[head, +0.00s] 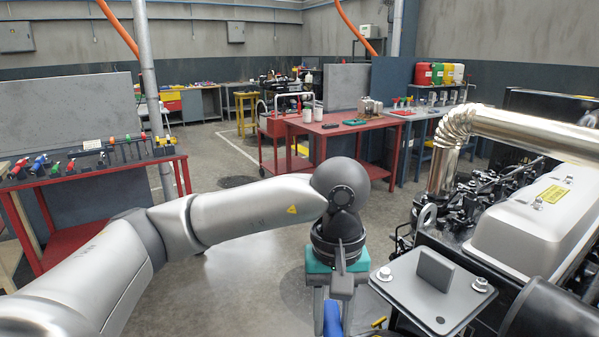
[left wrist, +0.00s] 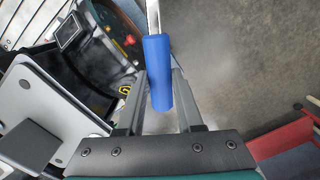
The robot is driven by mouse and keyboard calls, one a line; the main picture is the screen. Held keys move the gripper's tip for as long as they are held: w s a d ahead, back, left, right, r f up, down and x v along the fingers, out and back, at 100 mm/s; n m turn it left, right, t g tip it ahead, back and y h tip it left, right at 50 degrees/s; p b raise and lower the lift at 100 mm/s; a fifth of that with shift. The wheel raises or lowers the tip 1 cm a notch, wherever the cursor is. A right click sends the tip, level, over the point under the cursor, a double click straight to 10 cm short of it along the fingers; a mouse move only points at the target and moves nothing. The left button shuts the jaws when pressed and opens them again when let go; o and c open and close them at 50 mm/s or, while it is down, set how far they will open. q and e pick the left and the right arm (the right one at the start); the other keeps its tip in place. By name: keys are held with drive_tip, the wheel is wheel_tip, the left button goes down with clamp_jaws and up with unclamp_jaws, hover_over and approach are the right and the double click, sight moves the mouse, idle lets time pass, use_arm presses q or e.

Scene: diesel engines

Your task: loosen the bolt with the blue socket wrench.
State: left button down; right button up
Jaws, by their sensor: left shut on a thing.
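My left gripper (head: 333,306) hangs pointing down in the lower middle of the head view, left of the engine. It is shut on the blue handle of the socket wrench (head: 332,320). In the left wrist view the blue handle (left wrist: 157,75) lies between the two grey fingers, and its metal shaft (left wrist: 153,16) runs out of the top of the picture. The socket end is out of view. Bolts stand on a grey plate: one at its left corner (head: 385,273), one at its right (head: 480,285). The wrench is apart from both. My right gripper is not in view.
The grey plate (head: 432,300) has an upright block and sits beside the engine's valve cover (head: 535,225). A large silver pipe (head: 520,130) bends over the engine. Red tables (head: 340,127) stand farther back. Open floor (head: 240,265) lies left of the gripper.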

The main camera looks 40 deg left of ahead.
use_arm(q)
drive_tip(key=r+n+p, duration=0.1)
drive_tip(key=r, duration=0.1)
drive_tip(key=a+r+n+p, duration=0.1)
drive_tip(key=n, duration=0.1)
drive_tip(key=w+a+r+n+p, duration=0.1)
drive_tip(key=r+n, duration=0.1)
drive_tip(key=shift+r, duration=0.35)
drive_tip(key=w+a+r+n+p, duration=0.1)
drive_tip(key=a+r+n+p, duration=0.75)
drive_tip(key=r+n, duration=0.35)
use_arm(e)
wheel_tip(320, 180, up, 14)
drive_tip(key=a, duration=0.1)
use_arm(q)
wheel_tip(320, 180, down, 8)
drive_tip(key=n+b, duration=0.1)
drive_tip(key=b, duration=0.4)
drive_tip(key=shift+d+t, duration=0.35)
drive_tip(key=shift+t, duration=0.05)
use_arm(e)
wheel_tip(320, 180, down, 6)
use_arm(q)
drive_tip(key=shift+a+f+b, duration=0.1)
drive_tip(key=shift+f+b, duration=0.1)
drive_tip(key=shift+b, duration=0.1)
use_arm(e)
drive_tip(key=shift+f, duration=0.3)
